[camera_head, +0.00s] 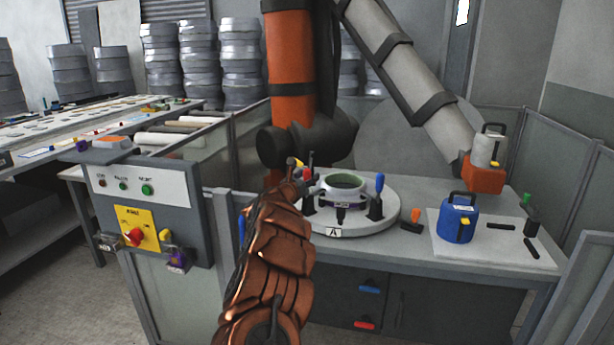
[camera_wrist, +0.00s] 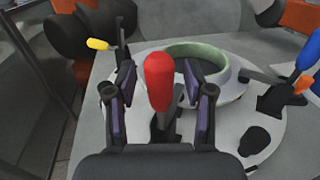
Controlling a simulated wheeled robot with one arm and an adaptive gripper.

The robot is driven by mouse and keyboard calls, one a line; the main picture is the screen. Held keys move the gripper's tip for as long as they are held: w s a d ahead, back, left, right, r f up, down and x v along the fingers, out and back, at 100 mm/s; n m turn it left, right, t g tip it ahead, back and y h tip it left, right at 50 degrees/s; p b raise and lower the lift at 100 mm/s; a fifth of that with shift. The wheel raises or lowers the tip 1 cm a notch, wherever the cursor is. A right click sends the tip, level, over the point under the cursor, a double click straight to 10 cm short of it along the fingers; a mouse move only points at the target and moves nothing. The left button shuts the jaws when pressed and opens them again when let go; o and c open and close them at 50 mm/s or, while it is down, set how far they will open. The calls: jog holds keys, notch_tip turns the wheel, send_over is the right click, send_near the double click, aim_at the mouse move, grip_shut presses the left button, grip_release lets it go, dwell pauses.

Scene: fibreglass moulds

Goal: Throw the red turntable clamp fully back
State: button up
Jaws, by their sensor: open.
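The red clamp handle (camera_wrist: 159,80) stands up between my gripper's two fingers in the wrist view, with gaps on both sides. Its dark base (camera_wrist: 165,125) sits on the pale round turntable (camera_wrist: 255,95). My gripper (camera_wrist: 158,76) is open around the handle, its purple-padded fingers apart. In the head view my gripper (camera_head: 303,178) is at the left edge of the turntable (camera_head: 350,222), and my arm and gripper largely hide the red clamp. A round mould with a green inner rim (camera_wrist: 197,56) sits on the turntable beyond the red handle.
A yellow-handled clamp (camera_wrist: 97,44) stands left of the fingers, and a blue-handled clamp (camera_head: 379,184) on the right side. A control box (camera_head: 150,215) stands left of my arm. A blue canister (camera_head: 458,222) stands on the bench's right. A robot arm (camera_head: 415,75) hangs above.

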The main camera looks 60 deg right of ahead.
jog(key=shift+d, duration=0.15)
jog(key=shift+r, duration=0.1)
grip_shut()
dwell(0.4)
